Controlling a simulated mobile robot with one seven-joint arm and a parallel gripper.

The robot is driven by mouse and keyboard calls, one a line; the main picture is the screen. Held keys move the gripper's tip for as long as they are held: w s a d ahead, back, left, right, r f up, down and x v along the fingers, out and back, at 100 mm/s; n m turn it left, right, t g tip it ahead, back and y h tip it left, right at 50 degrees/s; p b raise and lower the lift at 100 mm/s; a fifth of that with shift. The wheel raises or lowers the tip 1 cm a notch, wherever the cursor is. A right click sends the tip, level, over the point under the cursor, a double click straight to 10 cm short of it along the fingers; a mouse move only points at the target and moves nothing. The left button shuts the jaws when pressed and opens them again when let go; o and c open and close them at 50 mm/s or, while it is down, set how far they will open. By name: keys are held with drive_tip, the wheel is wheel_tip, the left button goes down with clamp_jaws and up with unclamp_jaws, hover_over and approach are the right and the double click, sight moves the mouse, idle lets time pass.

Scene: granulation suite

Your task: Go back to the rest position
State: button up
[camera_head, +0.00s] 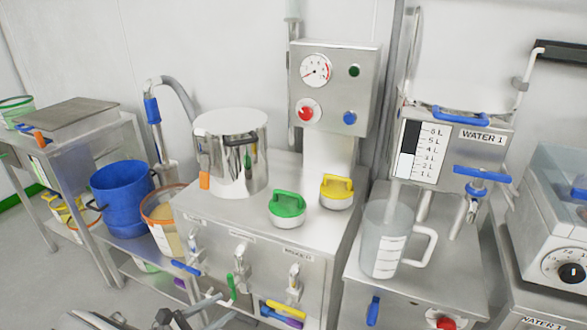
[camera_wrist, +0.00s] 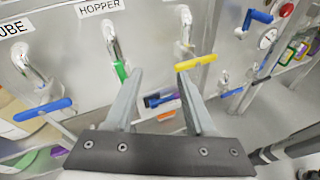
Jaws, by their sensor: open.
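My gripper (camera_wrist: 160,74) is open in the wrist view, with nothing between its two fingers. A green handle (camera_wrist: 122,70) is just left of the left finger, and a blue handle (camera_wrist: 42,110) is farther left. In the head view my gripper (camera_head: 208,312) shows only partly at the bottom edge, low in front of the cabinet.
On the mixer cabinet (camera_head: 215,215) stand a steel pot (camera_head: 232,160), a green-handled weight (camera_head: 287,208) and a yellow-handled weight (camera_head: 337,190). A clear jug (camera_head: 385,245) stands under the water tank (camera_head: 450,150). Floor shows at far left.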

drive_tip(key=d+r+m+g+y, duration=0.4)
drive_tip(key=d+r+m+g, duration=0.75)
drive_tip(key=d+r, duration=0.7)
drive_tip(key=s+d+r+m+t+y, duration=0.6)
drive_tip(key=s+d+r+m, duration=0.5)
drive_tip(key=s+d+m, duration=0.35)
wheel_tip(320, 180, up, 18)
drive_tip(key=p, duration=1.8)
drive_tip(key=shift+s+a+r+p, duration=0.2)
drive_tip(key=shift+s+a+p, duration=0.1)
drive_tip(key=shift+a, duration=0.15)
drive_tip(key=shift+a+n, duration=0.15)
drive_tip(key=shift+n, duration=0.15)
